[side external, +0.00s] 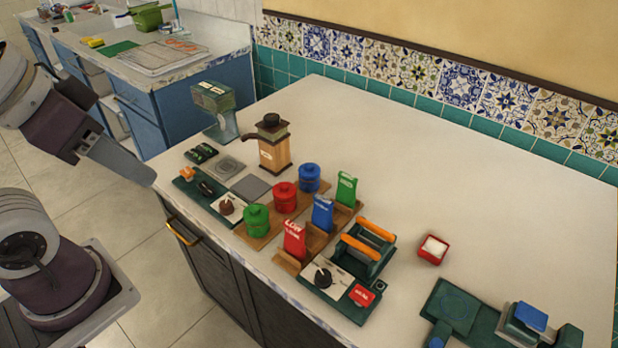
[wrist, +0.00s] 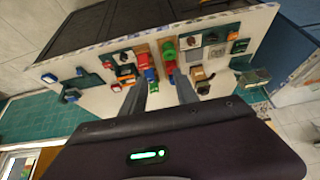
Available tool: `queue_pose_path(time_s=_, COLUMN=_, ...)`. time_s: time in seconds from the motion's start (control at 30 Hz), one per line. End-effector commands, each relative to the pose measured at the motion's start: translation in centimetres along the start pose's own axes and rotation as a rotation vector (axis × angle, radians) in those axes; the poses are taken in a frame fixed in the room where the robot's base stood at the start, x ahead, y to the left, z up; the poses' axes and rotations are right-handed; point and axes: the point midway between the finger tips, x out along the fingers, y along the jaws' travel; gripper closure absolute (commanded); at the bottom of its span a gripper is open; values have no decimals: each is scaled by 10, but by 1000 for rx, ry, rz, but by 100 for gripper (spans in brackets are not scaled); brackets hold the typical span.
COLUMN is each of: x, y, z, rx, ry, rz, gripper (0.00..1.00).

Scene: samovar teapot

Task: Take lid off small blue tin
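The small blue tin (side external: 309,178) with its lid on stands upright at the back end of a wooden board (side external: 258,240). A red tin (side external: 285,197) and a green tin (side external: 256,219) stand in the same row, nearer the counter's front edge. My gripper (side external: 148,178) is at the left of the side view, well away from the tins. In the wrist view the two fingers of my gripper (wrist: 159,76) are apart with nothing held between them. The green tin (wrist: 168,49) shows beyond the fingertips; the blue tin is hard to make out there.
Red, blue (side external: 322,214) and green packets stand in a wooden rack just right of the tins. A wooden grinder-like box (side external: 273,143) stands behind left of the blue tin. The back right counter is clear.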

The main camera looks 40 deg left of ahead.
Motion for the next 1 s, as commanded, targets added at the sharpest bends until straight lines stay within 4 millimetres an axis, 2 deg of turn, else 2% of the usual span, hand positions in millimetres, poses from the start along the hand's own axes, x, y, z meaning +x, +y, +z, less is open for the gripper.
queue_pose_path(time_s=0.37, x=0, y=0, z=0, rx=0, ry=0, rz=0, gripper=64)
queue_pose_path(time_s=0.6, x=0, y=0, z=0, rx=0, ry=0, rz=0, gripper=22)
queue_pose_path(time_s=0.87, x=0, y=0, z=0, rx=-1, ry=-1, rz=1, gripper=22)
queue_pose_path(time_s=0.97, x=-1, y=2, z=-16, rx=-66, ry=-30, rz=33, gripper=22)
queue_pose_path(time_s=1.0, x=-1, y=3, z=-30, rx=-131, ry=-60, rz=59, gripper=22)
